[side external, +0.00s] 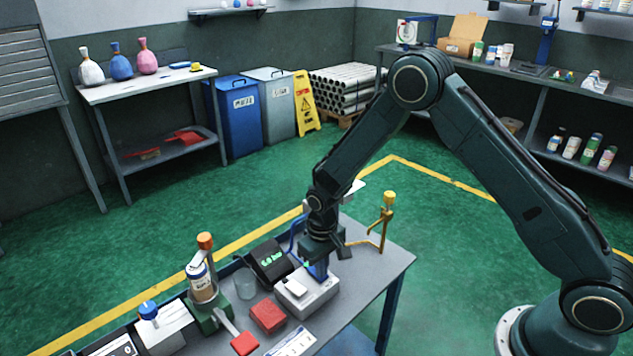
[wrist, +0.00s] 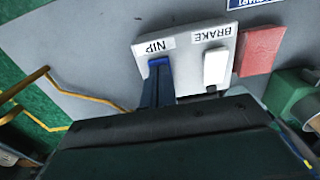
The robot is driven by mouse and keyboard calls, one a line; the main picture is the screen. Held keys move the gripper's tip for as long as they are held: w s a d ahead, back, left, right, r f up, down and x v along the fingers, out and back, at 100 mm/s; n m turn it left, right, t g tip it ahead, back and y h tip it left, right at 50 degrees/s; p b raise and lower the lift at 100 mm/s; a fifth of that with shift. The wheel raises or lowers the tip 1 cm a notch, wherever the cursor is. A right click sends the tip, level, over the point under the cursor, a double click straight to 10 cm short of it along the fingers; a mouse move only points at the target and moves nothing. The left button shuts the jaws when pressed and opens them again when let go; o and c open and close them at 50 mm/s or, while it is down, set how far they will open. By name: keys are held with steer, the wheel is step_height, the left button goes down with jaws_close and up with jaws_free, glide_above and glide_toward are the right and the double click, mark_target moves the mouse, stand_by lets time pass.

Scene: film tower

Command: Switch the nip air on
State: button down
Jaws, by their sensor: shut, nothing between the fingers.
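A pale switch box (side external: 311,300) stands on the grey bench in the side view. In the wrist view the same box (wrist: 190,50) carries two labels, NIP and BRAKE. A white rocker (wrist: 215,67) sits by the BRAKE label; it also shows in the side view (side external: 295,289). My gripper (side external: 317,276) points down over the far right part of the box.
A red block (side external: 268,316) lies close beside the box. A black device with a green display (side external: 269,262) stands behind it. A yellow bent rod with a post (side external: 387,220) stands at the bench's right end. A bottle (side external: 201,280) stands on a green base at left.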

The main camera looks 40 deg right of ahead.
step_height(320, 180, up, 7)
stand_by(1.1)
steer(key=s+d+r+t, duration=0.15)
steer(key=s+r, duration=0.35)
steer(key=r, duration=0.5)
steer(key=s+d+r+t, duration=0.1)
steer(key=s+d+r, duration=0.1)
steer(key=s+r, duration=0.65)
steer(key=s+d+r+t, duration=0.1)
steer(key=s+r, duration=0.3)
steer(key=s, duration=0.3)
steer(key=s+d+r+t, duration=0.1)
steer(key=s+r+t, duration=0.1)
steer(key=s+r, duration=0.2)
steer(key=s, duration=0.3)
steer(key=shift+s, duration=0.35)
